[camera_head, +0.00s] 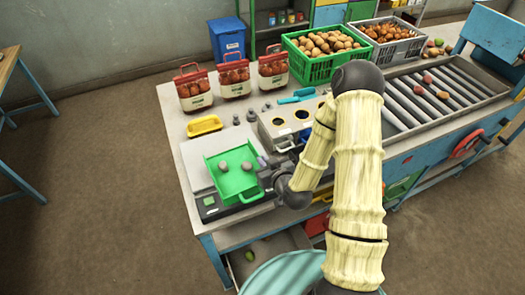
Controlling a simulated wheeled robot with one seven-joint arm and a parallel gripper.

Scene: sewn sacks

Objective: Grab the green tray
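The green tray (236,183) sits on what looks like a scale (207,205) near the front left of the workbench. Two small round greyish-brown items lie in or on it. My gripper (271,170) is low over the bench, just right of the tray and close to its right edge. It is small and dark, partly hidden by my wrist, and its fingers cannot be made out clearly. I cannot tell whether it touches the tray.
A yellow tray (204,126) and several red-topped bags (235,79) stand behind. A panel with round holes (287,123) is close behind my gripper. A green crate (318,67) of potatoes and a roller conveyor (440,90) are farther right.

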